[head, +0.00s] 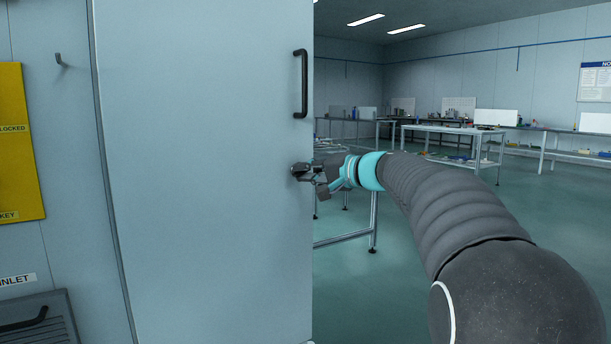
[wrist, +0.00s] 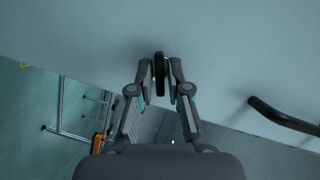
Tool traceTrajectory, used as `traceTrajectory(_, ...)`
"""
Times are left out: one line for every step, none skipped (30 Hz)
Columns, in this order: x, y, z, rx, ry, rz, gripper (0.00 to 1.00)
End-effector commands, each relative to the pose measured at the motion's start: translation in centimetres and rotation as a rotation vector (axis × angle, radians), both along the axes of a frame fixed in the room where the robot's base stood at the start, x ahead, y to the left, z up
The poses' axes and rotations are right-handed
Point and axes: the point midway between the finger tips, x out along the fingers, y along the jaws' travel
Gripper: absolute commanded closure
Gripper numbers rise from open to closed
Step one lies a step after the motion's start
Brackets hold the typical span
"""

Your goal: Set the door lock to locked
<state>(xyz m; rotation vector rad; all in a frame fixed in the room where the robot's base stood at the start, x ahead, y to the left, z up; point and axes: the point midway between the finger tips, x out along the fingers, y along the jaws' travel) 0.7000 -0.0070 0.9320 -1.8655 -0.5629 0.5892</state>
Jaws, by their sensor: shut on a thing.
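The pale grey-blue door (head: 205,170) fills the middle left of the head view, with a dark vertical pull handle (head: 304,84) near its right edge. The dark door lock turn (head: 296,170) is on the same edge, below the handle. My gripper (head: 304,173) is at the lock, coming from the right. In the wrist view the fingers of my gripper (wrist: 160,73) are shut on the narrow dark lock turn (wrist: 159,72), one finger on each side. The pull handle (wrist: 283,116) also shows there at right. The fingers partly hide the lock; I cannot read its setting.
A yellow board (head: 20,140) with partly cut-off lettering hangs at the far left, with a hook (head: 60,60) beside it. A vented box (head: 38,322) is at the lower left. Past the door's right edge is an open room with workbenches (head: 450,132) and clear floor.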

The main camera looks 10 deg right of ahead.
Motion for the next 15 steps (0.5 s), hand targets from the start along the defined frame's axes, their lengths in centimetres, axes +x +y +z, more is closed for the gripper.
traceTrajectory(0.03,-0.04,-0.69,0.044,0.011,0.000,1.00)
traceTrajectory(0.03,-0.04,-0.73,0.078,0.021,0.000,1.00)
traceTrajectory(0.02,-0.05,-0.77,0.124,0.037,-0.001,1.00)
traceTrajectory(0.02,-0.05,-0.77,0.158,0.048,0.000,1.00)
traceTrajectory(0.02,-0.04,-0.76,0.191,0.059,0.000,1.00)
traceTrajectory(0.00,-0.04,-0.73,0.232,0.072,0.000,1.00)
traceTrajectory(0.00,-0.04,-0.69,0.260,0.082,0.001,1.00)
traceTrajectory(-0.01,-0.03,-0.64,0.285,0.090,0.001,1.00)
traceTrajectory(0.00,-0.03,-0.58,0.312,0.098,0.001,1.00)
traceTrajectory(0.00,-0.03,-0.50,0.330,0.105,0.000,1.00)
traceTrajectory(0.00,-0.03,-0.44,0.343,0.109,0.000,1.00)
traceTrajectory(0.00,-0.03,-0.37,0.354,0.113,0.000,1.00)
traceTrajectory(0.00,-0.04,-0.32,0.359,0.114,0.000,1.00)
traceTrajectory(0.00,-0.04,-0.27,0.361,0.116,0.001,1.00)
traceTrajectory(0.01,-0.04,-0.23,0.363,0.117,0.001,1.00)
